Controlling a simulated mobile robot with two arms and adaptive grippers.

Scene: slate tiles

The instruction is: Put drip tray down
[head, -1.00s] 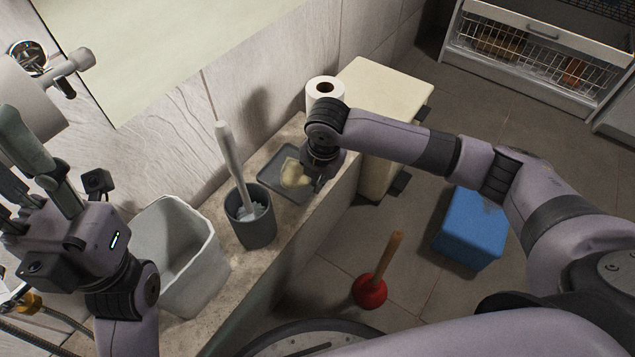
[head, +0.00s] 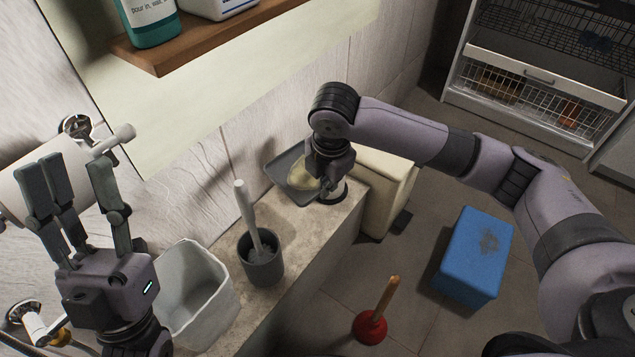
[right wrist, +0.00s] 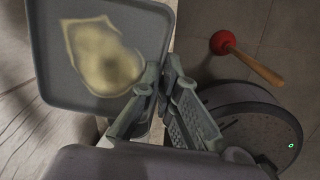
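The drip tray is a shallow grey square tray (head: 283,167) with a pale yellow patch (right wrist: 103,57) in it; whether that is an object or a stain is unclear. My right gripper (head: 322,193) is shut on the tray's near edge. In the right wrist view the fingers (right wrist: 160,88) meet at the rim of the tray (right wrist: 50,88). The tray is tilted and raised above the stone ledge (head: 305,225). The gripper hides part of its right side. My left gripper (head: 75,180) is open and empty, fingers up, at the left.
A grey toilet-brush holder (head: 262,265) with its brush and a white bin (head: 195,295) stand on the ledge. A cream box (head: 385,180) is behind my right gripper. A red plunger (head: 370,327) and blue box (head: 473,262) are on the floor. A wooden shelf (head: 185,45) hangs above.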

